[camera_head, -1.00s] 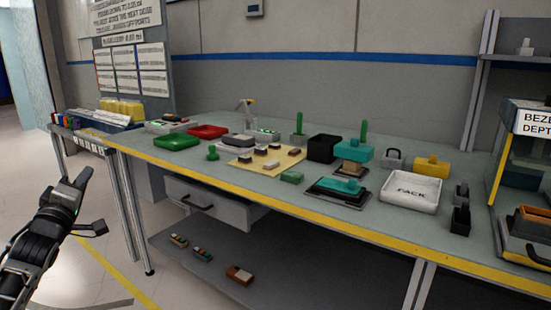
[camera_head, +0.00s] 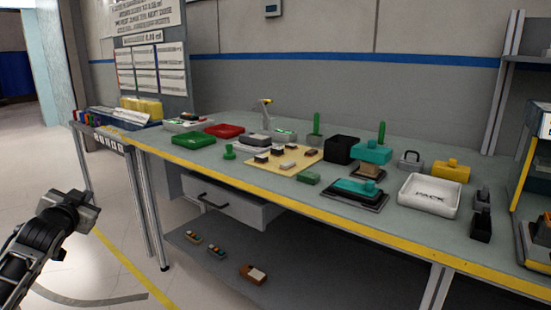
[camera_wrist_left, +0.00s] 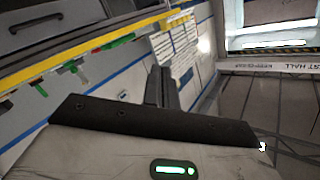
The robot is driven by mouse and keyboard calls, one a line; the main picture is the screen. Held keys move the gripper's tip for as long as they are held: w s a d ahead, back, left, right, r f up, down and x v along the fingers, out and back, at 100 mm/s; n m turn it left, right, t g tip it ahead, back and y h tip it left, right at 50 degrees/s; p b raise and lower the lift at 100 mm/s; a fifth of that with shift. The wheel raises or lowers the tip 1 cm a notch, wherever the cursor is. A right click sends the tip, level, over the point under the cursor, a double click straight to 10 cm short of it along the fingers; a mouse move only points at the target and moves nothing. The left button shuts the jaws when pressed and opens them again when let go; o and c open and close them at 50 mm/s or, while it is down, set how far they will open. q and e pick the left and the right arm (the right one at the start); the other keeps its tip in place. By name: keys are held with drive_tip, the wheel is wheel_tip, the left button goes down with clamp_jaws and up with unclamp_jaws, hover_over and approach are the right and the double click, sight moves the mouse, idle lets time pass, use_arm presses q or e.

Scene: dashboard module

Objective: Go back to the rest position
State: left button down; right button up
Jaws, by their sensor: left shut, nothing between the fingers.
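My left gripper (camera_head: 80,208) is at the left of the head view, out over the floor in front of the bench and apart from it. It is shut and empty. In the left wrist view its fingers (camera_wrist_left: 160,88) lie together, with the bench edge tilted behind them. My right gripper is in neither view. The workbench (camera_head: 300,208) has a yellow front edge and stands to the right of my left gripper.
On the bench are a green tray (camera_head: 192,140), a red tray (camera_head: 224,130), a cream board (camera_head: 262,167), a black box (camera_head: 341,150), a teal part (camera_head: 373,152) and a white PACK tray (camera_head: 430,196). A drawer (camera_head: 225,203) hangs under it. Floor (camera_head: 110,250) at left is clear.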

use_arm(q)
drive_tip(key=s+d+f+m+g+h, duration=0.1)
drive_tip(key=s+d+f+h, duration=0.1)
drive_tip(key=s+d+f, duration=0.45)
drive_tip(key=s+d+f+g+h, duration=0.1)
drive_tip(key=s+d+f+h, duration=0.15)
drive_tip(key=d+f, duration=0.6)
drive_tip(key=s+d+f+m+g+h, duration=0.1)
drive_tip(key=s+d+f+h, duration=0.1)
drive_tip(key=s+d+f, duration=0.55)
drive_tip(key=s+d+r+n+g+h+p, duration=0.1)
drive_tip(key=s+d+p, duration=0.2)
drive_tip(key=s+d, duration=0.3)
drive_tip(key=s+d+r+n+g+h+p, duration=0.1)
drive_tip(key=s+d+p, duration=0.3)
drive_tip(key=s, duration=0.7)
drive_tip(key=d+r, duration=0.1)
drive_tip(key=d, duration=0.1)
drive_tip(key=shift+d+r+n, duration=0.15)
drive_tip(key=shift+d+n, duration=0.25)
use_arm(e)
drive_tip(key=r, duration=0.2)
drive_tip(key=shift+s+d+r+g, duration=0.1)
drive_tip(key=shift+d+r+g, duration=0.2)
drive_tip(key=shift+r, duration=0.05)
use_arm(q)
drive_tip(key=shift+s, duration=0.1)
